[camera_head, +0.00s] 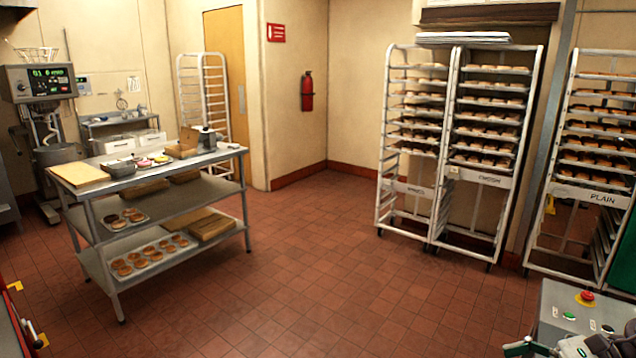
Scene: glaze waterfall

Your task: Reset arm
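My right gripper (568,347) appears to show only in part at the bottom right corner, as dark grey linkage with some green, in front of a grey control box. The frame edge cuts it off, so whether it is open or shut cannot be seen. I see nothing held in it. My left gripper is not in view.
The grey control box (572,302) has a red stop button. A steel table (92,208) with trays and boxes stands at the left, beside a mixer (45,115). White racks (384,150) of baked goods stand at the right. The tiled floor (320,260) between is clear.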

